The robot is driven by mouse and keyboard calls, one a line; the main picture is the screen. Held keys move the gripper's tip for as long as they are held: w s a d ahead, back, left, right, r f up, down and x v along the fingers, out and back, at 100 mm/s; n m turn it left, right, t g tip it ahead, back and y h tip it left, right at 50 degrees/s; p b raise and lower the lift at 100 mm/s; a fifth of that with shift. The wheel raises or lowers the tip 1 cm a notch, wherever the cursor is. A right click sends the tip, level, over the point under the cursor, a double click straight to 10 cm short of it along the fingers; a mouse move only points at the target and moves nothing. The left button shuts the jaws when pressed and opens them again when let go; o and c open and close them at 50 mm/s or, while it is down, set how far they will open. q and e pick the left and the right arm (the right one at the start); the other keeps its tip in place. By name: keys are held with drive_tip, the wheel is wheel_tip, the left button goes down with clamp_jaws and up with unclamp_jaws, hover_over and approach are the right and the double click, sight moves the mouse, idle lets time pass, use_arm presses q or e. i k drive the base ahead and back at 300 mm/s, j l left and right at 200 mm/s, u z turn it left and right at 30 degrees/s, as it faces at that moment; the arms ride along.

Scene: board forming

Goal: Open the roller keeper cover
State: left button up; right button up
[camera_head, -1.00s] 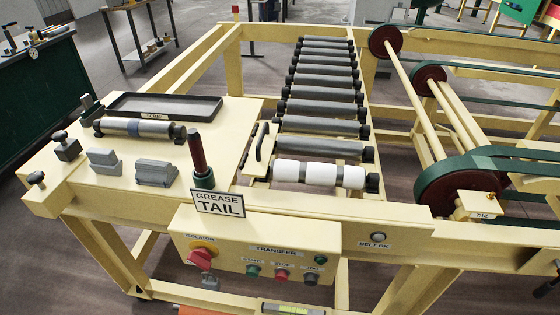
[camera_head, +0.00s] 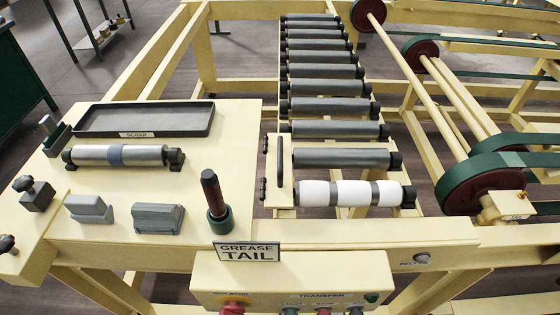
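The roller keeper cover appears to be the narrow cream plate (camera_head: 272,170) with a long dark bar handle (camera_head: 280,161), at the left ends of the nearest rollers. It looks shut, lying along the conveyor's left rail, with small dark hinge-like fittings (camera_head: 264,188) on its left edge. The nearest roller (camera_head: 350,193) is white with grey bands. A grey roller (camera_head: 340,158) lies just behind it. The left ends of both are close beside or under the cover; I cannot tell which. Neither of my grippers is in view.
On the cream bench left of the cover stand a dark tray (camera_head: 146,118), a spare roller (camera_head: 118,155) on supports, two grey blocks (camera_head: 158,217) and an upright red-brown handle in a green base (camera_head: 216,205). A "GREASE TAIL" sign (camera_head: 247,252) is in front. Belt pulleys (camera_head: 480,185) stand right.

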sight(276, 189)
drive_tip(key=k+l+u, duration=0.2)
drive_tip(key=l+u, duration=0.15)
drive_tip(key=k+l+u, duration=0.6)
drive_tip(key=l+u, duration=0.15)
drive_tip(key=l, duration=0.1)
